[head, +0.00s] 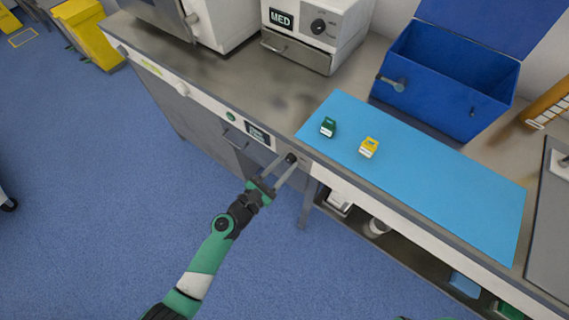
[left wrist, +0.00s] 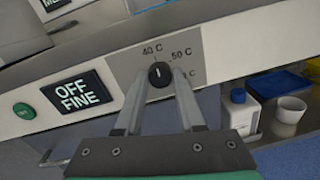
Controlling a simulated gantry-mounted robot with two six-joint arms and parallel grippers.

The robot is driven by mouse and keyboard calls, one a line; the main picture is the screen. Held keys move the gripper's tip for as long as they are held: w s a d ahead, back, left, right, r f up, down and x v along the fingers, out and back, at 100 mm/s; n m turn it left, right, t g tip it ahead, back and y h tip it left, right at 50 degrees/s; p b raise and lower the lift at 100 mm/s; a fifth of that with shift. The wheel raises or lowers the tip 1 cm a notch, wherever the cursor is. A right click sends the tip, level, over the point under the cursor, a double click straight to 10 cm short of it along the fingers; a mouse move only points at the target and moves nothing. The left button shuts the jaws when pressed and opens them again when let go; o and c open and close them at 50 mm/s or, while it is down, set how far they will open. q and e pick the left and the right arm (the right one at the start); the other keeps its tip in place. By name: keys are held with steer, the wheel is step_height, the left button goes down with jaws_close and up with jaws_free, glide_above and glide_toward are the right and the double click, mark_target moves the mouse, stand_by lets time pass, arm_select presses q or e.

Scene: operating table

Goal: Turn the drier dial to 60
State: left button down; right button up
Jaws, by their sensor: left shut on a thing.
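The drier dial (head: 291,157) is a small black knob on the front panel of the counter. In the left wrist view the dial (left wrist: 160,75) has a light mark pointing roughly up, near the 40 C label (left wrist: 151,49). The 50 C label (left wrist: 182,55) is to its upper right; a third label is partly hidden by a finger. My left gripper (head: 286,164) is shut on the dial, and in the left wrist view its fingers (left wrist: 160,82) are on either side of it. The display (left wrist: 77,94) reads OFF FINE. My right gripper is not in view.
A green button (left wrist: 24,111) is left of the display. A blue mat (head: 430,185) with a green box (head: 328,127) and a yellow box (head: 369,147) lies on the counter above. A blue bin (head: 450,75) stands behind it. A white bottle (left wrist: 241,110) and cup (left wrist: 291,109) are on the lower shelf.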

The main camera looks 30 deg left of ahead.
arm_select(q)
steer(key=shift+m, duration=0.3)
steer(key=m, duration=0.5)
steer(key=shift+b, duration=0.3)
steer(key=m, duration=0.6)
steer(key=shift+d+y+b, duration=0.1)
steer(key=shift+y+b, duration=0.2)
steer(key=shift+y, duration=0.1)
steer(key=m, duration=0.5)
steer(key=shift+f+m+y+b, duration=0.1)
steer(key=shift+m+y+b, duration=0.2)
steer(key=shift+b, duration=0.05)
steer(key=m+b, duration=0.1)
steer(key=m, duration=0.4)
steer(key=shift+m, duration=0.3)
steer(key=c, duration=0.5)
jaws_free()
